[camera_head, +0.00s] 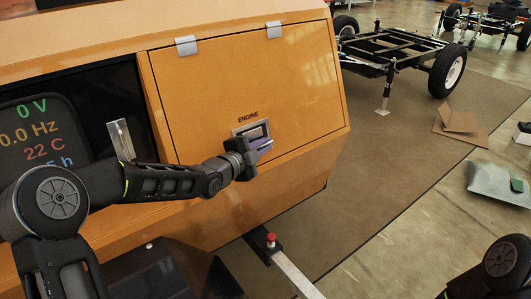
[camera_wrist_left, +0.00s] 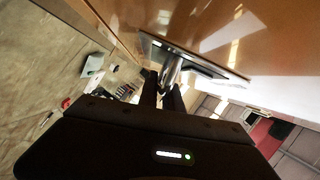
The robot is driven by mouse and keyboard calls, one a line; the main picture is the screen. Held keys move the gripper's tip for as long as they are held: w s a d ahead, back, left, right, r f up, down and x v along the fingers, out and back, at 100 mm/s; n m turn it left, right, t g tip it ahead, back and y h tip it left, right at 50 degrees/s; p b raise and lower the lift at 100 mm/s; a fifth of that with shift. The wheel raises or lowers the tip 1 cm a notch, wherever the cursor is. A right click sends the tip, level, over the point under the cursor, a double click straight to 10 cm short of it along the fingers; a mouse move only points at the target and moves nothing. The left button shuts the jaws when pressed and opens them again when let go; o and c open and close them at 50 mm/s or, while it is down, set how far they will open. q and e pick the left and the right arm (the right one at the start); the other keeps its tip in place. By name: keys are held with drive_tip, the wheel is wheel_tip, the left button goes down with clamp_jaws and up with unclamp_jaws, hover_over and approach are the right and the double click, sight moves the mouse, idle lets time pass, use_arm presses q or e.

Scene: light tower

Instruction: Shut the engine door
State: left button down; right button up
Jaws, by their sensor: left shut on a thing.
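The orange engine door (camera_head: 215,85) hangs from two metal hinges along its top edge and lies flush or nearly flush with the orange housing. Its metal latch handle (camera_head: 262,144) sits at the lower middle, under the label ENGINE. My left gripper (camera_head: 250,150) is at this handle. In the left wrist view the fingers of my left gripper (camera_wrist_left: 165,90) are closed on the shiny latch handle (camera_wrist_left: 172,68), beside the latch plate (camera_wrist_left: 205,64) on the door (camera_wrist_left: 230,35). My right gripper is out of view.
A dark display panel (camera_head: 40,135) with coloured readings is left of the door. A metal bar with a red knob (camera_head: 271,238) sticks out below the housing. A wheeled black chassis (camera_head: 400,55), cardboard (camera_head: 460,120) and a bag (camera_head: 498,182) are on the floor at right.

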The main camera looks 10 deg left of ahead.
use_arm(q)
drive_tip(key=c, duration=1.8)
unclamp_jaws()
drive_tip(key=shift+w+a+f, duration=0.15)
drive_tip(key=shift+a, duration=0.15)
drive_tip(key=shift+o, duration=1.4)
drive_tip(key=shift+d, duration=0.1)
drive_tip(key=v, duration=0.7)
drive_tip(key=shift+s, duration=0.4)
